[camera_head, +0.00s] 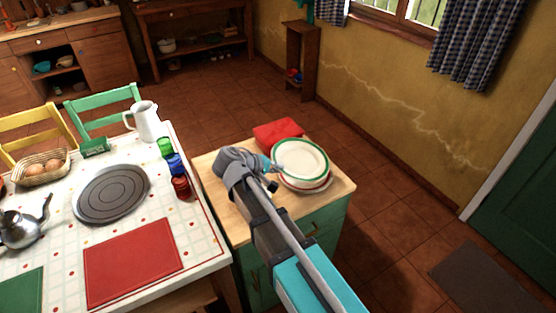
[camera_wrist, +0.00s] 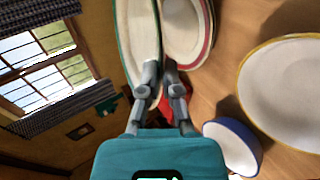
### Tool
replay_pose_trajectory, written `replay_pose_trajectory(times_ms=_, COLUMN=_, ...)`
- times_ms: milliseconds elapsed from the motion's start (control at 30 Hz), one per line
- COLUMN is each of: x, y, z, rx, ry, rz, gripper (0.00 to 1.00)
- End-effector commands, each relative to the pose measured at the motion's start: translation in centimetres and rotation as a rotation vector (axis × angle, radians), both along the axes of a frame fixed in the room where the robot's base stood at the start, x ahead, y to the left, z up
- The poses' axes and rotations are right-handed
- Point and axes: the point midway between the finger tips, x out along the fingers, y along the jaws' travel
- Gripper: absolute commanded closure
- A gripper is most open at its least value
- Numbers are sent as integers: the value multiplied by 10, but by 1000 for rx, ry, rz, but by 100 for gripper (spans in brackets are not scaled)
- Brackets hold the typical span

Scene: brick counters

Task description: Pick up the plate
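A white plate with a green rim (camera_head: 301,157) is at the right part of the small wooden-topped cabinet, above a red-rimmed plate (camera_head: 307,187). In the head view it looks raised and slightly tilted over the red-rimmed one. My gripper (camera_head: 277,169) is at its left edge. In the wrist view, my gripper's fingers (camera_wrist: 159,70) are close together with the edge of the green-rimmed plate (camera_wrist: 136,35) between them. The red-rimmed plate (camera_wrist: 188,30) shows just right of the fingers, apart from the green-rimmed one at the top.
A red cloth or box (camera_head: 278,132) lies behind the plates. The wrist view also shows a yellow-rimmed plate (camera_wrist: 290,90) and a blue-rimmed bowl (camera_wrist: 235,146) on the wood. The set table (camera_head: 205,245) stands at left, with coloured glasses (camera_head: 175,165) near its edge.

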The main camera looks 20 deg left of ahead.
Motion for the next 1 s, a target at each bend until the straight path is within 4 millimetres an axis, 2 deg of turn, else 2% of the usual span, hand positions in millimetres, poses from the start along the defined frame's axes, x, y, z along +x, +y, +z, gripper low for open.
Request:
replay_pose_trajectory(times_ms=33, x=-13, y=-9, z=9, rx=-1, ry=-1, rz=1, gripper=100)
replay_pose_trajectory(times_ms=100, x=-24, y=-14, z=15, rx=-1, ry=-1, rz=1, gripper=100)
replay_pose_trajectory(times_ms=400, x=-54, y=-29, z=28, rx=-1, ry=-2, rz=0, gripper=100)
replay_pose_trajectory(times_ms=600, x=-60, y=-31, z=30, rx=-1, ry=-2, rz=0, gripper=100)
replay_pose_trajectory(times_ms=1000, x=-60, y=-31, z=30, rx=-1, ry=-2, rz=0, gripper=100)
